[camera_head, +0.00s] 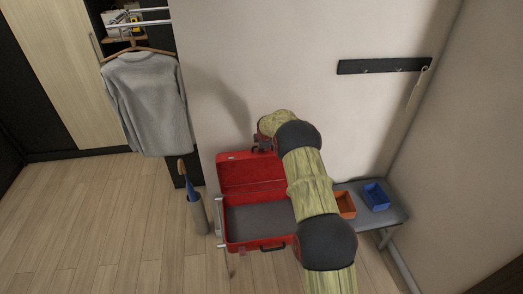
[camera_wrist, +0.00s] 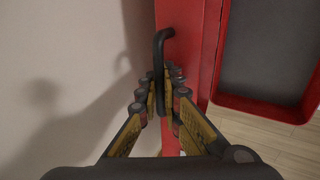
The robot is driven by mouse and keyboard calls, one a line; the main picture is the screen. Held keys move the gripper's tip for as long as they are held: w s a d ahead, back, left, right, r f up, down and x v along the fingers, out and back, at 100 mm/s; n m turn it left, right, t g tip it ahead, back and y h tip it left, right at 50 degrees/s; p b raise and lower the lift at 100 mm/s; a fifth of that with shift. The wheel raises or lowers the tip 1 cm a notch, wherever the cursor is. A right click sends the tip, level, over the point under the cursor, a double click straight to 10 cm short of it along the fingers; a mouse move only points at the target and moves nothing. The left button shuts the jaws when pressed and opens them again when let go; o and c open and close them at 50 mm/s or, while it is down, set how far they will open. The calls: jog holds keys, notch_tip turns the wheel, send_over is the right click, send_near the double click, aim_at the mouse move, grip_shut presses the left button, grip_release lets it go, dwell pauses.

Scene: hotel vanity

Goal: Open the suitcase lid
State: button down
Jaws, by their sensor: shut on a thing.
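The red suitcase (camera_head: 223,210) stands open near the wall, its lid (camera_head: 250,173) raised and leaning back, its dark grey inside showing. The lid's red edge (camera_wrist: 198,50) runs down the wrist view. A dark handle (camera_wrist: 160,60) is on that edge, between the fingers of my gripper (camera_wrist: 162,82). My gripper is shut on this handle. In the head view my gripper (camera_head: 262,146) is at the top of the raised lid, partly hidden by my arm. Another dark handle (camera_head: 272,248) is on the front of the suitcase base.
A grey bench (camera_head: 393,214) at the right holds an orange tray (camera_head: 346,205) and a blue tray (camera_head: 375,195). An umbrella stand (camera_head: 197,215) is left of the suitcase. A grey sweater (camera_head: 150,100) hangs behind. The wall is close behind the lid; the left floor is clear.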

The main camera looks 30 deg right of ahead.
jog(key=shift+w+d+r, duration=0.1)
jog(key=shift+w, duration=0.3)
jog(key=c, duration=2.2)
grip_release()
jog(key=shift+c, duration=0.2)
jog(key=v, duration=1.2)
